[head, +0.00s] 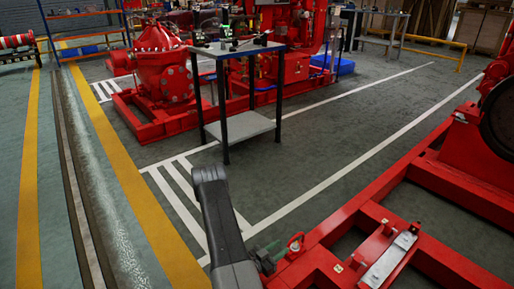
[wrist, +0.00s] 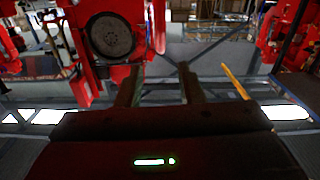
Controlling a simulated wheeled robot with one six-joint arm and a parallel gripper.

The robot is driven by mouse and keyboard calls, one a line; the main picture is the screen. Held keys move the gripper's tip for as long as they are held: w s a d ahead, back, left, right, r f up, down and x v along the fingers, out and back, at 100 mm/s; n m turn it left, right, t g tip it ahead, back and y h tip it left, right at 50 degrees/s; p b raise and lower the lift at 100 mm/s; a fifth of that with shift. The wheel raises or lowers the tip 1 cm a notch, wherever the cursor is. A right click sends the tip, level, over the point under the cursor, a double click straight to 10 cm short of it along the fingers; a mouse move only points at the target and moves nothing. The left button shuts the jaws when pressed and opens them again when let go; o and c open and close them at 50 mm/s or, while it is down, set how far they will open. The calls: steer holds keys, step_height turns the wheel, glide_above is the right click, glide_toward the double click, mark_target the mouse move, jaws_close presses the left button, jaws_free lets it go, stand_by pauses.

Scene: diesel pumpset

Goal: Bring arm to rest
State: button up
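My arm (head: 222,225) shows as dark grey links rising from the bottom middle of the head view, in front of the floor's white stripes. My gripper (wrist: 159,84) shows in the wrist view with its two dark fingers upright and well apart. Nothing is between the fingers. In the head view I cannot clearly make out the gripper.
A red skid frame (head: 345,215) lies close to the right of my arm, carrying a red machine (head: 470,150). A small metal table (head: 240,128) stands ahead, before a red pumpset (head: 163,75). Grey floor (head: 330,130) is clear between. The wrist view shows a round dark wheel (wrist: 112,36).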

steer(key=b+x, duration=0.2)
steer(key=x, duration=0.7)
steer(key=shift+w+d, duration=0.15)
steer(key=shift+w, duration=0.35)
steer(key=shift+s+a, duration=0.3)
steer(key=shift+a, duration=0.1)
